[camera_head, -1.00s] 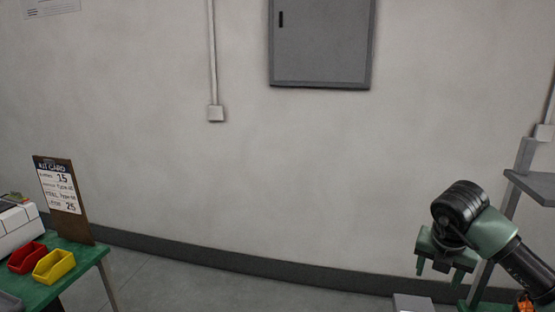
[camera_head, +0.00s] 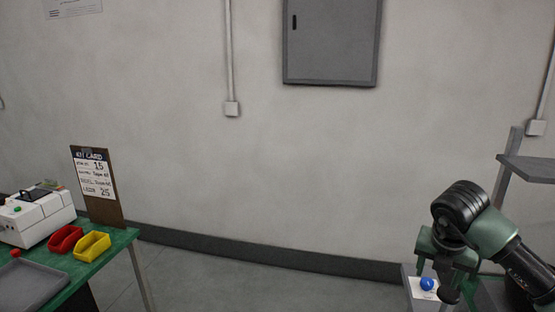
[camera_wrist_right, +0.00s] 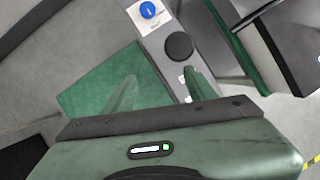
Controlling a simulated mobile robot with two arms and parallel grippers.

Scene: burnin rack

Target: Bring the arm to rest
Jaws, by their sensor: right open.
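My right gripper (camera_head: 442,270) hangs at the lower right of the head view, green with a black wrist joint, fingers pointing down. It is open with nothing between its fingers. In the right wrist view the two green fingers (camera_wrist_right: 162,88) stand apart over a green surface and a grey panel (camera_wrist_right: 160,50). My left gripper is not in view.
A grey post with a blue knob (camera_head: 427,284) and a black knob (camera_head: 448,296) stands close by the right gripper. A grey shelf (camera_head: 528,168) rises at right. A green table (camera_head: 110,250) at left holds red (camera_head: 65,239) and yellow bins (camera_head: 91,246). Floor between is clear.

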